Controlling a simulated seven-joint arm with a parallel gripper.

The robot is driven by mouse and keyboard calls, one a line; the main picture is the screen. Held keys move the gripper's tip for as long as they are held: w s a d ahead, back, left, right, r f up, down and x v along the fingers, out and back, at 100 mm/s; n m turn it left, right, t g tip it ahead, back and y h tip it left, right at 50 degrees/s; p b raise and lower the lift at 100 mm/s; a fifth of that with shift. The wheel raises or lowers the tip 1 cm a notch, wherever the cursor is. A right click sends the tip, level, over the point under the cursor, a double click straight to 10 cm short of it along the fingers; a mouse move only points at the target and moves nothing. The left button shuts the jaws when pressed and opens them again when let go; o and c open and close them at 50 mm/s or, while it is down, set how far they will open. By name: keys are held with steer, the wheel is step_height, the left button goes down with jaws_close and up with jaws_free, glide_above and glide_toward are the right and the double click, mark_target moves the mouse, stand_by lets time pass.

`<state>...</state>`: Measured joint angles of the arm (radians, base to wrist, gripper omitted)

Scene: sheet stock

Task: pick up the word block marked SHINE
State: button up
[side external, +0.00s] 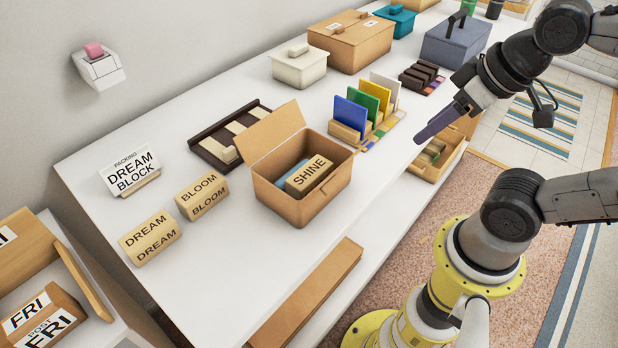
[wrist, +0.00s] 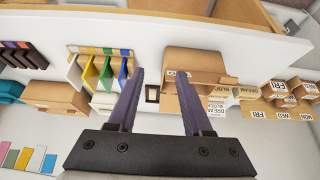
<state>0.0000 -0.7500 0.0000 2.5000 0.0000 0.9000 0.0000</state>
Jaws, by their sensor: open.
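The tan word block marked SHINE (side external: 309,176) lies tilted inside an open cardboard box (side external: 302,210) on the white counter, beside a blue item. The box's flap stands up at the back. In the wrist view the cardboard box (wrist: 195,60) is near the right finger; I cannot clearly make out the SHINE block there. My gripper (side external: 420,140) has purple fingers and is in the air to the right of the box, apart from it. In the wrist view my gripper (wrist: 160,72) is open, with nothing held between the fingers.
Blocks marked DREAM (side external: 150,238) and BLOOM (side external: 202,195) stand left of the box, by a DREAM BLOCK sign (side external: 131,172). Coloured upright cards (side external: 364,107) stand right of it. A dark tray (side external: 229,135) lies behind. An open drawer (side external: 435,158) is at the counter's front.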

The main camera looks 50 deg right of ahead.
steer(key=o, duration=0.3)
stand_by(0.4)
